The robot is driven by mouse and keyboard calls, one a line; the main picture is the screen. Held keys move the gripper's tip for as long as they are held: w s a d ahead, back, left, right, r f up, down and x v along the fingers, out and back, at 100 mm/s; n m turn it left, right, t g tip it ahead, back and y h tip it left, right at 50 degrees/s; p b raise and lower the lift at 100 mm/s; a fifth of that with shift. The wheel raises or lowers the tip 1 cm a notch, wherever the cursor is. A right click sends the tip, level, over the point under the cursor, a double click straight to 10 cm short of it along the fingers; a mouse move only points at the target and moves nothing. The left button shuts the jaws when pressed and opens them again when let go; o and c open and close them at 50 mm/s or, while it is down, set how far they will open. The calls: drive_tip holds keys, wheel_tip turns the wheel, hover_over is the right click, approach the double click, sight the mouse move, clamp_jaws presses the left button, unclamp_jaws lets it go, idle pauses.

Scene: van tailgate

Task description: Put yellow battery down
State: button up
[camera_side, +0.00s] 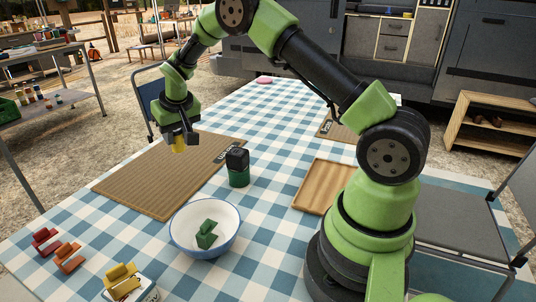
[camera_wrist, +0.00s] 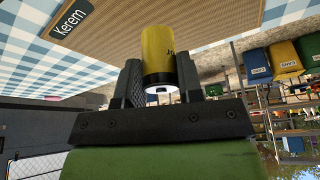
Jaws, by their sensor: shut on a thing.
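The yellow battery (camera_wrist: 158,58) is held between the two dark fingers of my gripper (camera_wrist: 160,82), with one end toward the wrist camera. In the side view the battery (camera_side: 178,148) shows as a small yellow piece under my gripper (camera_side: 180,138). My gripper is shut on it, above the far part of a brown woven placemat (camera_side: 140,190). The battery appears to be off the mat; the exact gap cannot be told. In the wrist view the placemat (camera_wrist: 215,22) fills the top, with a dark "Kerem" label (camera_wrist: 72,20).
A dark green jar with a black lid (camera_side: 238,170) stands right of the mat. A white bowl (camera_side: 180,247) holds a green piece (camera_side: 206,234). Red (camera_side: 45,242), orange (camera_side: 68,258) and yellow (camera_side: 122,282) pieces are at front left. A wooden tray (camera_side: 308,202) lies right.

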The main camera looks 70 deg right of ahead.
drive_tip(key=s+d+m+g+h, duration=0.1)
drive_tip(key=s+d+m, duration=0.2)
drive_tip(key=s+d, duration=0.6)
drive_tip(key=s+d+m+g+h, duration=0.1)
drive_tip(key=s+d+m, duration=0.3)
drive_tip(key=d, duration=0.9)
drive_tip(key=shift+s+f, duration=0.3)
drive_tip(key=shift+f, duration=1.35)
drive_tip(key=shift+s+f, duration=0.25)
drive_tip(key=shift+f, duration=1.4)
drive_tip(key=shift+s+f, duration=0.3)
drive_tip(key=shift+f, duration=1.35)
drive_tip(key=o, duration=1)
drive_tip(key=shift+f, duration=0.15)
